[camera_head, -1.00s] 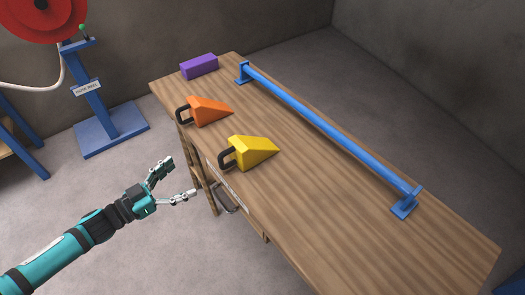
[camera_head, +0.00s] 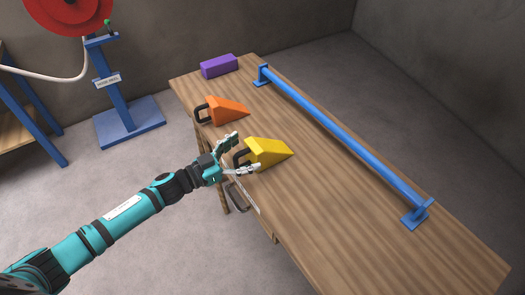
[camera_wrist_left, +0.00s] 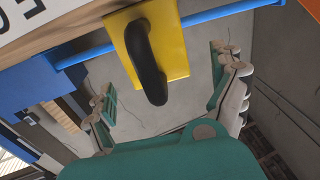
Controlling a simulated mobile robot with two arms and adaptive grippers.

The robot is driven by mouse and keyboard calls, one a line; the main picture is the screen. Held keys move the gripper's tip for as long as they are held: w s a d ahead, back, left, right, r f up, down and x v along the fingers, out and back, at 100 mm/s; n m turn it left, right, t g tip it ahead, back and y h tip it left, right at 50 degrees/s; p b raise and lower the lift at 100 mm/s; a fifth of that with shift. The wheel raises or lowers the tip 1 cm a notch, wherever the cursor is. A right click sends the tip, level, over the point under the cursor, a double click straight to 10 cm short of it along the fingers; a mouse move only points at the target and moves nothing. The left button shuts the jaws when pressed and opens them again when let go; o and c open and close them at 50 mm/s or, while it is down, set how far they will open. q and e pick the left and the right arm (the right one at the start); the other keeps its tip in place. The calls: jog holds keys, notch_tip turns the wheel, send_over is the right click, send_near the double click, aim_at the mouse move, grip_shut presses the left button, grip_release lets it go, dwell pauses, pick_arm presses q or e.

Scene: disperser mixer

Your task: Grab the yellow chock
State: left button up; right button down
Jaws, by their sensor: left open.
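The yellow chock (camera_head: 270,153) is a wedge lying on the wooden table (camera_head: 330,210) near its left edge, its black handle (camera_head: 239,158) facing my left gripper. My left gripper (camera_head: 243,156) is open at the handle, one finger on the far side and one on the near side. In the left wrist view, the chock's yellow back face (camera_wrist_left: 172,40) and black handle (camera_wrist_left: 146,62) lie between the two open fingers (camera_wrist_left: 165,92), with gaps on both sides. I cannot tell whether the handle touches the gripper. The right gripper is not in view.
An orange chock (camera_head: 229,110) and a purple block (camera_head: 219,66) lie farther back on the table. A blue rail (camera_head: 340,140) runs along the table's far side. A blue stand with a red wheel (camera_head: 72,12) is at the back left.

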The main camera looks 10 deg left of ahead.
aim_at(249, 149)
pick_arm(q)
jog(key=x, duration=0.4)
jog(key=shift+r, duration=0.1)
jog(key=shift+s, duration=0.1)
jog(key=c, duration=1.5)
jog(key=shift+r, duration=0.1)
jog(key=shift+c, duration=1.1)
